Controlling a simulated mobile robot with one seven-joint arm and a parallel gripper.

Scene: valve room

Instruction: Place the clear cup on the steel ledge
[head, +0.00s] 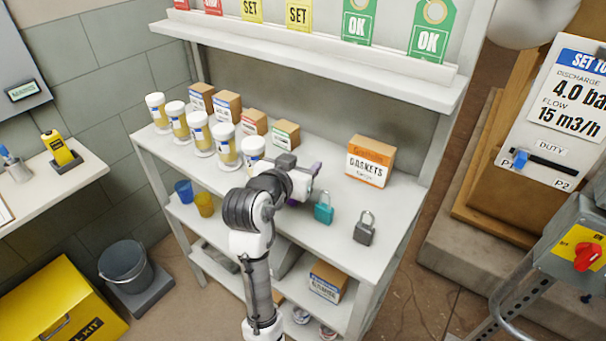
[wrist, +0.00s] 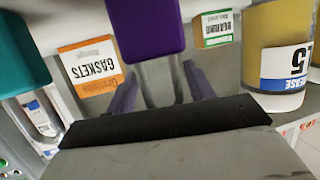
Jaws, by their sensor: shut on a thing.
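My gripper (head: 300,186) is over the front of the shelf unit's white top board (head: 393,208). In the wrist view its fingers (wrist: 160,92) are shut on a purple padlock (wrist: 146,28), at the padlock's metal shackle. The padlock is mostly hidden behind my gripper in the head view. I cannot make out a clear cup; a blue cup (head: 184,191) and a yellow cup (head: 205,204) stand on the shelf below. I cannot tell which surface is the steel ledge; a pale upper ledge (head: 310,60) runs along the back.
A teal padlock (head: 323,213) and a grey padlock (head: 364,233) stand right of my gripper. Several jars (head: 199,134) line the left of the board, with small boxes behind. A gaskets box (head: 370,162) stands at the back right.

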